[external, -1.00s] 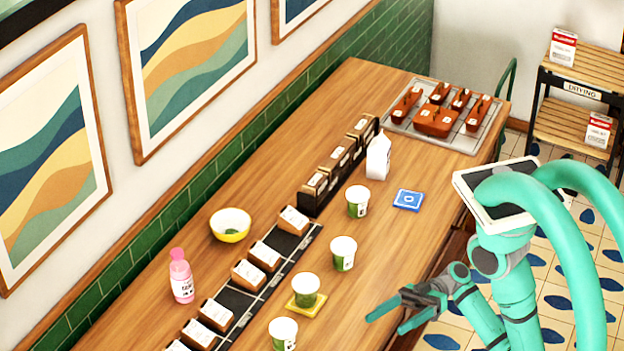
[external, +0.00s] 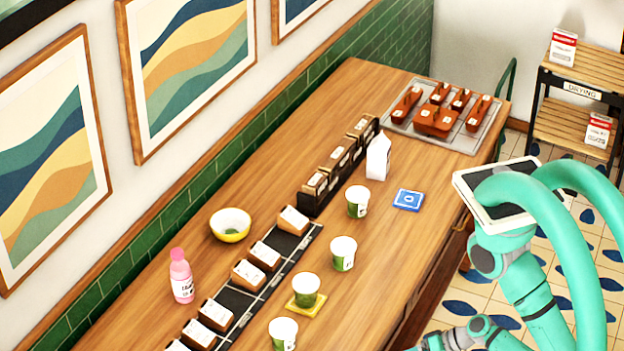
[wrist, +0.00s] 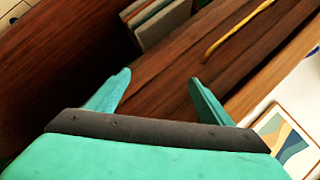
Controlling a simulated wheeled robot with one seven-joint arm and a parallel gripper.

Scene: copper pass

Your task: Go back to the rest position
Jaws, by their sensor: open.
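My gripper (wrist: 158,85) shows in the wrist view with its two teal fingers spread apart and nothing between them. Behind the fingers is a dark reddish-brown wooden surface (wrist: 165,65). In the external view my arm is folded low at the bottom right, beside the front edge of the wooden counter (external: 390,265). The fingers are cut off or hidden there at the bottom of the picture.
On the counter stand several green-and-white cups (external: 343,253), one on a yellow coaster (external: 306,303), a blue coaster (external: 408,200), a pink bottle (external: 181,276), a bowl (external: 230,224) and a metal tray (external: 470,137). A drying rack (external: 570,124) stands at the back right.

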